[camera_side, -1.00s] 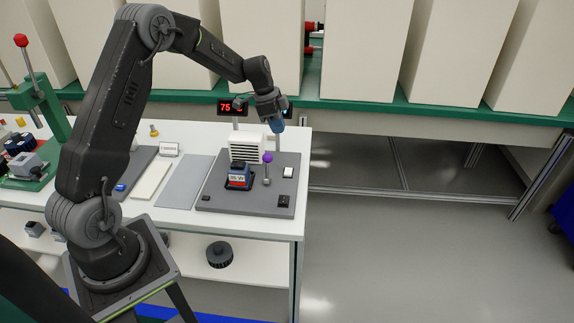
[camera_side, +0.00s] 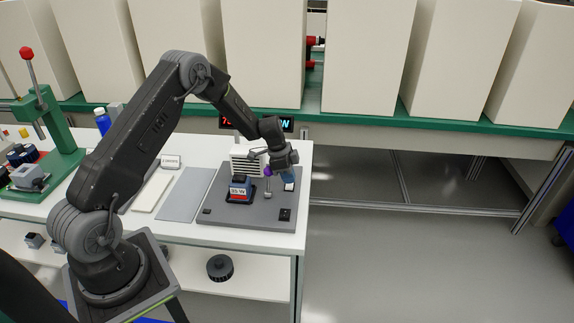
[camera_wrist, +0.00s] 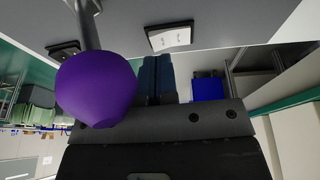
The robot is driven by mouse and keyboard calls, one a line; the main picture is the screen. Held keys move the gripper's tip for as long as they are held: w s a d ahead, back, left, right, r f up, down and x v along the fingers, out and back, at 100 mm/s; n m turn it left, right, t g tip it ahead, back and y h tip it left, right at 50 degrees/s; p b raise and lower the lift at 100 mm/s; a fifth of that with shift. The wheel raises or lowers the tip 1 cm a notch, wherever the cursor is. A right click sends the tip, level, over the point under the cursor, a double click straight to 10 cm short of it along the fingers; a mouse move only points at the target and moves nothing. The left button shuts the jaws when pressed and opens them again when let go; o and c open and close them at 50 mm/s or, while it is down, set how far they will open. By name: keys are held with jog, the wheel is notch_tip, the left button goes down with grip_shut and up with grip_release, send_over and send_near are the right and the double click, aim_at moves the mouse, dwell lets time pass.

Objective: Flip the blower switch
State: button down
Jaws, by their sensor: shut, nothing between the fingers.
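My gripper (camera_side: 288,175) is shut and empty, its blue fingers pointing down over the right side of the grey panel (camera_side: 240,213). A white switch plate (camera_side: 289,187) lies just below the fingertips in the side view; whether they touch is unclear. In the wrist view the shut fingers (camera_wrist: 158,64) point toward a white plate (camera_wrist: 170,37) with faint markings. A purple ball knob (camera_wrist: 95,87) on a metal stem stands close beside the fingers. The knob (camera_side: 268,171) is partly hidden by the gripper in the side view. Which switch is the blower's is not legible.
The white slatted box (camera_side: 246,163) stands behind a blue device with a red label (camera_side: 239,190). A black switch (camera_side: 285,214) sits at the panel's front right corner. Red-lit displays (camera_side: 228,122) stand behind. The floor right of the table is open.

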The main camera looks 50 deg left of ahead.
jog(key=shift+f, duration=0.4)
